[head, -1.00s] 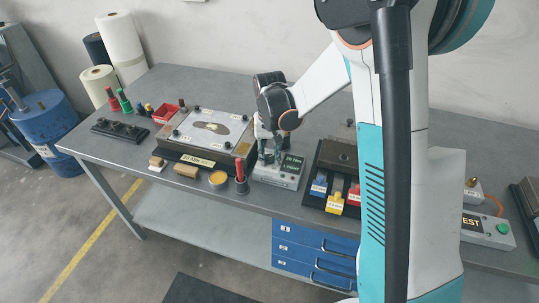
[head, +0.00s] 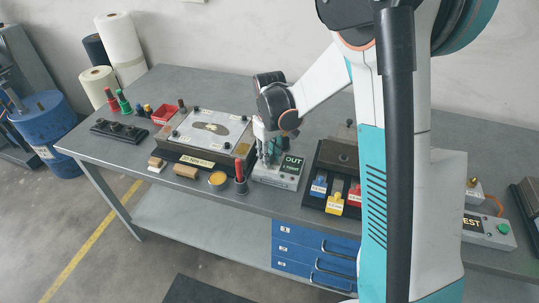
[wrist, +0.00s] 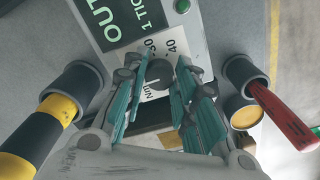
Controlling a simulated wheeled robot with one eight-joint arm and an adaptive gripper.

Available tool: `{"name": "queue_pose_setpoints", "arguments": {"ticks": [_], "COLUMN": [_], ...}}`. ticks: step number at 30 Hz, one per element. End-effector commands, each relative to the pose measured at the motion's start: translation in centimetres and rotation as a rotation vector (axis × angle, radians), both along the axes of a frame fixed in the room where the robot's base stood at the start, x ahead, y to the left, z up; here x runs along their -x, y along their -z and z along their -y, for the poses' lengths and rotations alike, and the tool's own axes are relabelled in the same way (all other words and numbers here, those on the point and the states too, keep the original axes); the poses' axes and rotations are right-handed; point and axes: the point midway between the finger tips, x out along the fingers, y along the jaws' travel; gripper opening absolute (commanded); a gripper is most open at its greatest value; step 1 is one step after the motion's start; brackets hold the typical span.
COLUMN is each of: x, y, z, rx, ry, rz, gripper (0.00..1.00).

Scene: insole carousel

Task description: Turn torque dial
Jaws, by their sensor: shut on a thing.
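The torque dial (wrist: 162,69) is a dark round knob on a pale scale plate (wrist: 152,48), marked 40 and Nm, in the wrist view. The plate is on the grey torque unit (head: 287,174), at the front of the bench. My gripper (head: 268,158) points down over the left part of this unit. In the wrist view, its teal fingers (wrist: 168,76) are shut on the dial, one on each side. They hide part of the knob and scale. The unit's dark display (wrist: 122,22) shows green text reading OUT and 1 TIC, cut off at the edge.
A red-handled tool stands in a dark holder (head: 241,186) close left of the unit, with a yellow tin (head: 218,179) beside it. The insole plate fixture (head: 211,132) stands behind left. A dark rack with blue, yellow and red tabs (head: 336,196) stands close right.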

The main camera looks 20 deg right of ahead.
Motion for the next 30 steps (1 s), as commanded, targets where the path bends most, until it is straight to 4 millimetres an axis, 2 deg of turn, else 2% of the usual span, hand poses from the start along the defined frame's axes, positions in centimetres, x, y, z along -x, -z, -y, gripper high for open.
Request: {"name": "queue_pose_setpoints", "arguments": {"ticks": [14,15,17,18,30], "x": [-0.04,-0.04,-0.04,-0.04,0.01], "y": [-0.02,-0.02,-0.02,-0.02,-0.53], "z": [0.0,0.0,0.0,0.0,0.0], "rx": [0.0,0.0,0.0,0.0,0.0], "ry": [-0.014,-0.014,-0.013,-0.013,-0.013], "rz": [0.001,0.001,0.001,0.001,0.0], "gripper": [0.02,0.3,0.44,0.46,0.46]}}
